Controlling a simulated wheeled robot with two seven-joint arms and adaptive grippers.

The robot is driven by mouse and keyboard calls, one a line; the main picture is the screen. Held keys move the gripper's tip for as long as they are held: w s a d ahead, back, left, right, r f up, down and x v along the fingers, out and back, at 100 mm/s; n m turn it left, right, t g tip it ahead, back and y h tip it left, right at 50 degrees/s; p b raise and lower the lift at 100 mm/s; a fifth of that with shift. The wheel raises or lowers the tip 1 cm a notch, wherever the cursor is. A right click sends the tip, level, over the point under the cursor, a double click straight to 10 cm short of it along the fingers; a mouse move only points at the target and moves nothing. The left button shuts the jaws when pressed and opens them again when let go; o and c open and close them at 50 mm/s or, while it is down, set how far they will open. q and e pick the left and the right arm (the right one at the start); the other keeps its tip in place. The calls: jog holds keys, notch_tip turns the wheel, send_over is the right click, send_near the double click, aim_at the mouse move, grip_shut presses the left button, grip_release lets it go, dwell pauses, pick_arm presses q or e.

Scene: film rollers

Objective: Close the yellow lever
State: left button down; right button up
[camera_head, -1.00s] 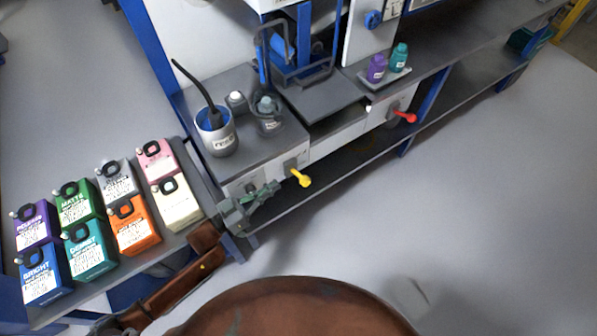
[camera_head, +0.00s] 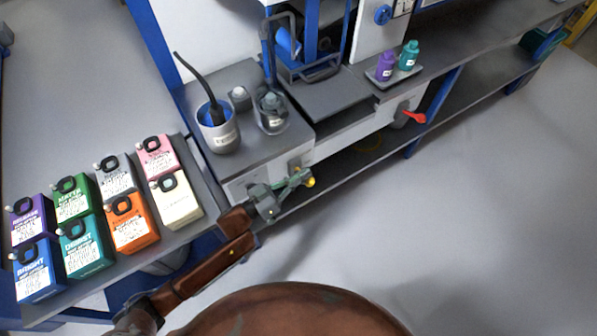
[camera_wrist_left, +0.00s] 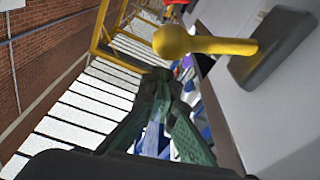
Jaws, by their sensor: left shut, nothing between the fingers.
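The yellow lever (camera_head: 310,182) sticks out from the light front panel of the bench, mostly hidden behind my left gripper (camera_head: 296,180). In the left wrist view the yellow lever (camera_wrist_left: 205,42) shows large, with a round knob at the left and its arm running right to a dark grey mount (camera_wrist_left: 272,50). My left gripper (camera_wrist_left: 162,85) is shut and empty. My right gripper is not in view.
A red lever (camera_head: 413,116) sits farther right on the same panel. Coloured containers (camera_head: 130,222) stand on a low shelf at the left. A grey pot (camera_head: 218,130) and a glass vessel (camera_head: 271,110) stand on the bench top. The floor (camera_head: 470,210) at the right is clear.

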pick_arm(q)
jog(key=shift+s+f, duration=0.2)
jog(key=shift+f, duration=0.5)
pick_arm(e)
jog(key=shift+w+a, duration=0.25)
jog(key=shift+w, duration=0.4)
